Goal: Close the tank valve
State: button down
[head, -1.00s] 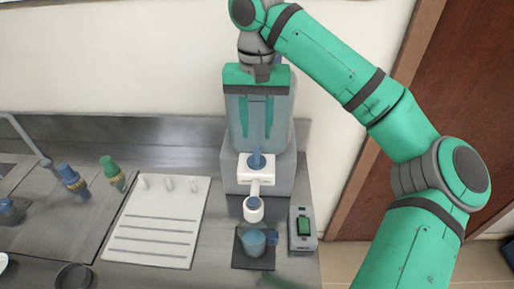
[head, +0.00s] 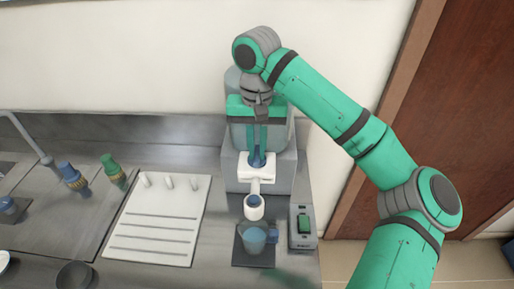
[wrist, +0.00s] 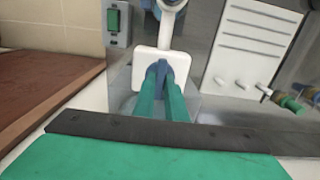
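The tank (head: 286,136) is a grey-blue container on a grey stand against the wall, largely hidden by my gripper in the head view. At its front is a white valve body (head: 245,170) with an upright blue handle (head: 257,161). In the wrist view the white body (wrist: 145,56) and blue handle (wrist: 161,72) show at the fingertips. My gripper (head: 257,150) points down, its two green fingers on either side of the blue handle, closed in on it. A white spout with a blue-ringed end (head: 254,206) reaches forward from the valve.
A blue cup (head: 254,240) stands on a dark pad (head: 240,257) below the spout. A grey box with a green switch (head: 304,226) is to its right. A white pegged board (head: 158,220), blue and green taps (head: 112,168) and a dark bowl (head: 74,275) lie left.

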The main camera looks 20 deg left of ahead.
aim_at(256, 153)
jog(key=shift+n, duration=0.3)
jog(key=n, duration=0.3)
jog(key=shift+w, duration=0.1)
jog(key=n, duration=0.5)
jog(key=shift+r, duration=0.1)
dwell(0.7)
jog(key=c, duration=1.8)
grip_release()
notch_tip(256, 153, up, 11)
jog(key=shift+a+n, duration=0.1)
jog(key=shift+n, duration=0.2)
